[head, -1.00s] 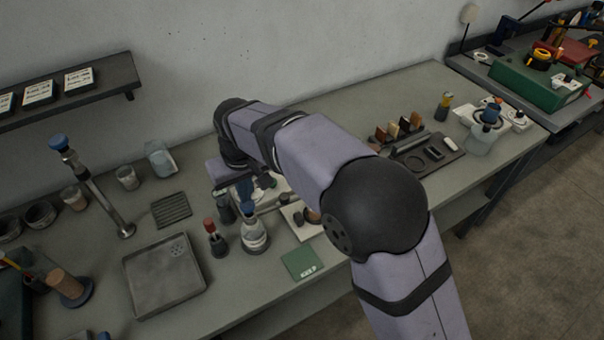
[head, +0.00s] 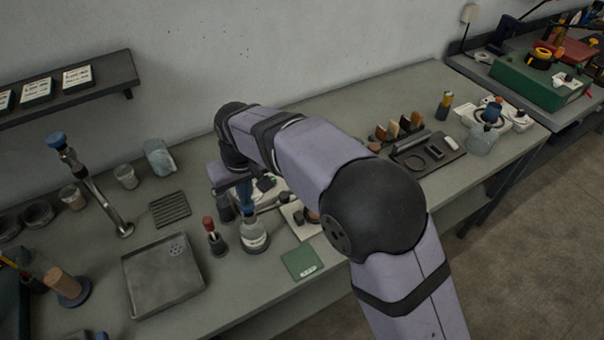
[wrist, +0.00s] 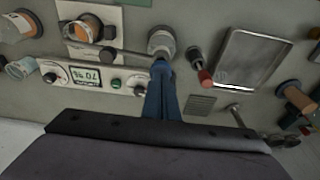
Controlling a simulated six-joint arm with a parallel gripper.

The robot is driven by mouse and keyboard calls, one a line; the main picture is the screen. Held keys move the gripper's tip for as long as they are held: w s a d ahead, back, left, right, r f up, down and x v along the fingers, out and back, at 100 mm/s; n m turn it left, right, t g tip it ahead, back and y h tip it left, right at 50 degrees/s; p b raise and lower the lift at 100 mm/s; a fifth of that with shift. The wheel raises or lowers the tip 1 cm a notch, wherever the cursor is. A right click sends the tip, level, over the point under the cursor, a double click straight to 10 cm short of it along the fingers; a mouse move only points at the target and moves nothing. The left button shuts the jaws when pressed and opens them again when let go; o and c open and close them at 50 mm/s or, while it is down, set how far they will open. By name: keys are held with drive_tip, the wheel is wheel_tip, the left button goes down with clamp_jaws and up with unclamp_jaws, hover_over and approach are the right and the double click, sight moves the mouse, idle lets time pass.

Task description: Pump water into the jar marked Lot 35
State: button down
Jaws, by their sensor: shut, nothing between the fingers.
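A clear bottle (head: 255,236) with a pale label stands near the front of the bench; it also shows in the wrist view (wrist: 161,40). My gripper (head: 246,199) has its blue fingers together, directly over the bottle's top. In the wrist view the fingertips (wrist: 160,64) overlap the bottle's neck; I cannot tell whether they touch it. A thin grey spout (wrist: 128,52) reaches sideways from there towards an orange-brown jar (wrist: 86,30) on a white card (wrist: 75,50). My arm partly hides this jar in the head view. I cannot read any lot marking.
A white instrument (wrist: 90,77) with a display and knobs stands behind. A blue-topped bottle (head: 481,140) stands far right.

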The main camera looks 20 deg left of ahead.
drive_tip(key=shift+f, duration=0.3)
drive_tip(key=shift+f+b, duration=0.55)
drive_tip(key=shift+f, duration=0.2)
drive_tip(key=shift+r, duration=0.15)
drive_tip(key=shift+r+p, duration=2.35)
drive_tip(key=shift+r, duration=0.35)
wheel_tip(320, 180, up, 5)
drive_tip(key=p, duration=0.3)
wheel_tip(320, 180, down, 5)
drive_tip(key=b, duration=0.4)
drive_tip(key=shift+f, duration=0.15)
drive_tip(key=shift+f+b, duration=0.6)
drive_tip(key=shift+f, duration=0.35)
